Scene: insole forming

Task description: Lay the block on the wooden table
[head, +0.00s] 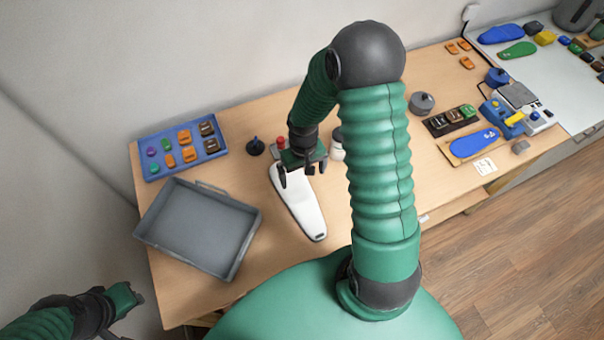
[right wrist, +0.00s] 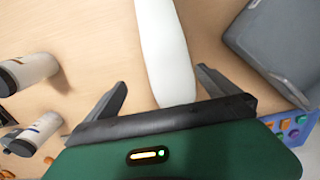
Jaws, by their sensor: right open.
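The wooden table (head: 185,295) runs along the wall. A long white tapered piece (head: 303,210) lies flat on it near the middle; it looks like the block, but I cannot be sure. My right gripper (head: 303,170) is open over the far part of this piece. In the right wrist view the white piece (right wrist: 165,50) passes between the two spread fingers of the right gripper (right wrist: 165,90), and nothing is clamped. My left gripper (head: 125,305) is at the lower left, off the table, and its jaws are too unclear to read.
A grey tray (head: 200,228) and a blue tray (head: 152,172) of small coloured pieces stand at the left. A dark knob (head: 255,146) is behind the white piece. White bottles (right wrist: 30,72) stand close by. A blue insole on a board (head: 474,143) lies at the right.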

